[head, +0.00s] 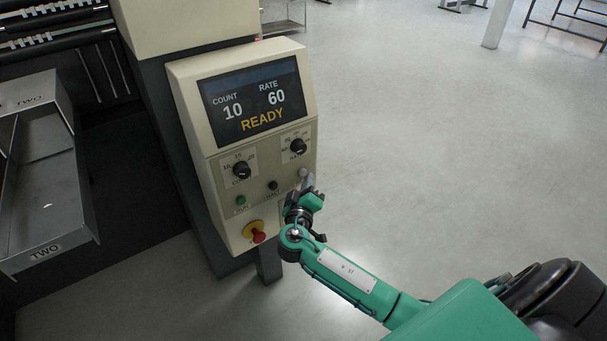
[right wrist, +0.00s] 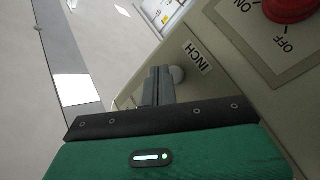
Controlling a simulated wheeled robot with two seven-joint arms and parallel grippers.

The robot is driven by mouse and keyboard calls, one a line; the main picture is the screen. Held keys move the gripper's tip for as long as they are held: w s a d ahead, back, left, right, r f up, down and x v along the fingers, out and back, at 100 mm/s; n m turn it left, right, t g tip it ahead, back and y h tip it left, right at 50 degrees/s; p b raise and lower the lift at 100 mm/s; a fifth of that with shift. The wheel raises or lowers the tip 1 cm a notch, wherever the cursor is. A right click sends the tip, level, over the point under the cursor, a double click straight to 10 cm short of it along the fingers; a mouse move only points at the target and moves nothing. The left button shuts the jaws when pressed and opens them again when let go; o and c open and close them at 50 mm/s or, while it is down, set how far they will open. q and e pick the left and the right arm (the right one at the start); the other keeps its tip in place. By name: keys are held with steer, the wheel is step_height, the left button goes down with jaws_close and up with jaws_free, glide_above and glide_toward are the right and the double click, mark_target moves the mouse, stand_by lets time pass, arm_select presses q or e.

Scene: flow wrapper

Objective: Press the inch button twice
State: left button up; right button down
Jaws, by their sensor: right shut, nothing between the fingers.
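The inch button is a pale round button (head: 303,172) at the right edge of the cream control panel (head: 214,187), below the right dial. In the right wrist view the same button (right wrist: 177,74) is beside a label reading INCH (right wrist: 198,57). My right gripper (head: 308,184) is shut and empty, its fingertips at the button. In the right wrist view its closed fingers (right wrist: 158,82) partly overlap the button's left side; I cannot tell whether they touch it. The display (head: 254,100) reads COUNT 10, RATE 60, READY. My left gripper is not in view.
A green RUN button (head: 241,200), a black HALT button (head: 273,185) and two dials (head: 242,170) (head: 298,146) are on the panel. A red knob (head: 258,237) on yellow sits lower. A metal tray marked TWO (head: 85,222) is at left. Open floor lies right.

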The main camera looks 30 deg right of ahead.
steer(key=shift+w, duration=0.25)
steer(key=shift+w+b, duration=0.4)
stand_by(0.5)
steer(key=shift+s, duration=0.8)
steer(key=shift+s+d+p, duration=0.2)
steer(key=shift+s+p, duration=0.1)
steer(key=shift+s, duration=2.25)
stand_by(0.8)
